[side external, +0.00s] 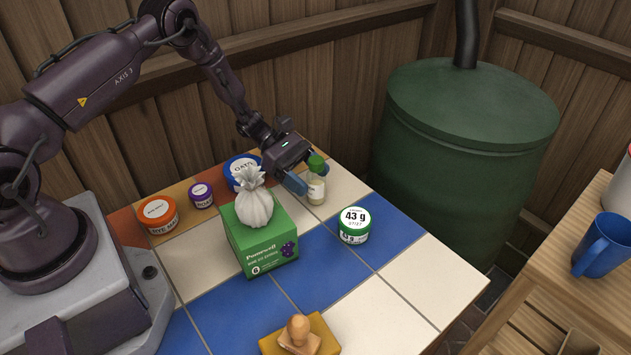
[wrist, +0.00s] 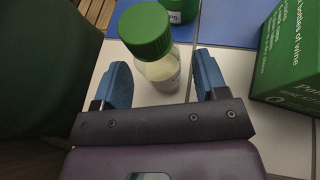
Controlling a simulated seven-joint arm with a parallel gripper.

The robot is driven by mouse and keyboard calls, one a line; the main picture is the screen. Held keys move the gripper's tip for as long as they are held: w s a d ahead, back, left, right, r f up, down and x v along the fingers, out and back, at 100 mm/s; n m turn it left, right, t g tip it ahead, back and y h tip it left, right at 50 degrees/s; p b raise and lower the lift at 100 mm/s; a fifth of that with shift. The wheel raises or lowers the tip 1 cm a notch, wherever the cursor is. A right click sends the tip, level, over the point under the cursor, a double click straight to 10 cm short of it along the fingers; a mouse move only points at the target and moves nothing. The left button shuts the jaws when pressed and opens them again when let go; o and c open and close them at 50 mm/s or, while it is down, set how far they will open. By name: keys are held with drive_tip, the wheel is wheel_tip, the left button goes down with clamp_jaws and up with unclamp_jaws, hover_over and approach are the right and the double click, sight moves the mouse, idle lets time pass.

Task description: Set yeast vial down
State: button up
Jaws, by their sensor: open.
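The yeast vial (side external: 316,183) is a small clear bottle with a green cap and pale contents. It stands upright on a white tile near the table's far edge. In the wrist view the vial (wrist: 160,72) stands between and slightly beyond the blue fingertips, with a visible gap on each side. My gripper (side external: 306,184) is low beside the vial, and in the wrist view my gripper (wrist: 160,82) is open with nothing held.
A green wine kit box (side external: 262,245) with a pale tied bag (side external: 254,205) on top stands close by. Other jars (side external: 157,214) stand at the back left. A large green barrel (side external: 465,150) stands beyond the table.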

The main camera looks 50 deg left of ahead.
drive_tip(key=v, duration=0.5)
drive_tip(key=shift+s+a+r, duration=0.1)
drive_tip(key=shift+a+r, duration=0.1)
drive_tip(key=shift+a, duration=0.05)
drive_tip(key=s+d+r+m+g+y, duration=0.1)
drive_tip(key=s+d+r+m+y, duration=0.2)
drive_tip(key=r, duration=0.4)
drive_tip(key=s+d+r+m+g+y, duration=0.1)
drive_tip(key=s+r+m, duration=0.1)
drive_tip(key=r+m, duration=0.35)
drive_tip(key=s+d+r+m+g+y, duration=0.1)
drive_tip(key=s+d+r+m+y, duration=0.15)
drive_tip(key=r, duration=0.65)
drive_tip(key=s+r+m+t+y, duration=0.2)
drive_tip(key=s+r+m+y, duration=0.1)
drive_tip(key=s, duration=0.5)
drive_tip(key=s+r+m+t+y, duration=0.3)
drive_tip(key=s+r+m, duration=0.2)
drive_tip(key=s+m, duration=0.2)
drive_tip(key=shift+s+y, duration=0.35)
drive_tip(key=shift+s, duration=0.2)
